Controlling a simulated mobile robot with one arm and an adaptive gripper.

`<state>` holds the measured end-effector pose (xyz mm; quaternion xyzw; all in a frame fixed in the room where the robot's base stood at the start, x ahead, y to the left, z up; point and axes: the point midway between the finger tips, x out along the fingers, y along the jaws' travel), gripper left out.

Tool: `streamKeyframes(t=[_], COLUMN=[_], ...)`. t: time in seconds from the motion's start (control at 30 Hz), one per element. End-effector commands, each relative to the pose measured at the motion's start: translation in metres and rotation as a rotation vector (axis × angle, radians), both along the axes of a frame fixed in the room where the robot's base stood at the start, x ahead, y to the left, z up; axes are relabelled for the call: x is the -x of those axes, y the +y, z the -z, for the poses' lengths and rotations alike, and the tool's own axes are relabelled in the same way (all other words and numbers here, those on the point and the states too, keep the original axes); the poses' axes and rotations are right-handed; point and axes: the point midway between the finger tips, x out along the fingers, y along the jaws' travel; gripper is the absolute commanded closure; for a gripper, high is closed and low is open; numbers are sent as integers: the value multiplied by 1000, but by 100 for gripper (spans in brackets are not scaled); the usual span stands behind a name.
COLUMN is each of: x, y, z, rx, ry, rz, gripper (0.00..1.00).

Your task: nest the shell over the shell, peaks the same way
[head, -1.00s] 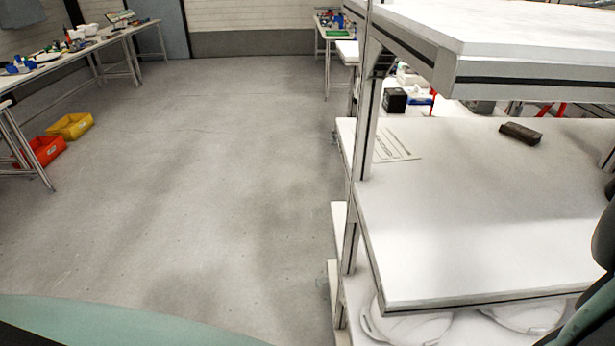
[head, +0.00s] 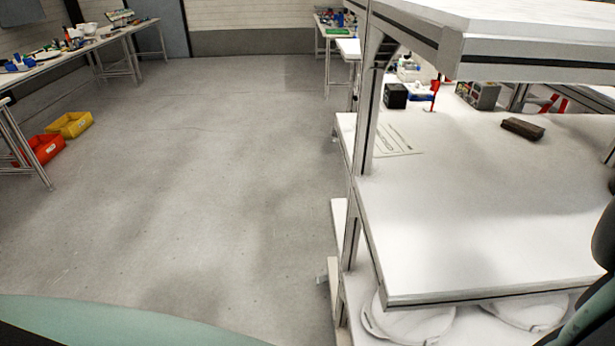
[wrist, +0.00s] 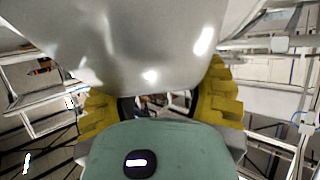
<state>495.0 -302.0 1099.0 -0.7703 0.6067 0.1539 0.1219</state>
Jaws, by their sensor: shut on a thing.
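A glossy pale grey shell (wrist: 150,45) fills the top middle of the wrist view. My gripper (wrist: 158,102), with yellow fingers on both sides, is shut on it at its near edge. The shell hides most of what lies beyond. In the head view, two white shells sit on the lower shelf: a left shell (head: 415,325) and a right shell (head: 530,312), both partly covered by the shelf board above. Neither peak direction is clear, nor is that of the held shell. My gripper does not show in the head view.
A white shelf board (head: 480,220) carries a dark brown block (head: 522,128); its front is bare. An upper board (head: 520,45) and an upright post (head: 365,130) frame it. The floor (head: 200,190) at left is open. Yellow (head: 68,125) and red (head: 45,148) bins stand by the left bench.

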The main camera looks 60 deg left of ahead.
Motion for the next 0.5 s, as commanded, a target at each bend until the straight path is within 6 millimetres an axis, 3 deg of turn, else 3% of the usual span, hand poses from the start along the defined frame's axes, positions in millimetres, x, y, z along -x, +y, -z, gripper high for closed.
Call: streamKeyframes(t=[0.4,0.43,0.5], x=[0,0,0], y=[0,0,0], z=[7,7,6], rx=[3,4,3], ry=[-2,-2,-2], rz=[0,0,0], gripper=[89,42,35])
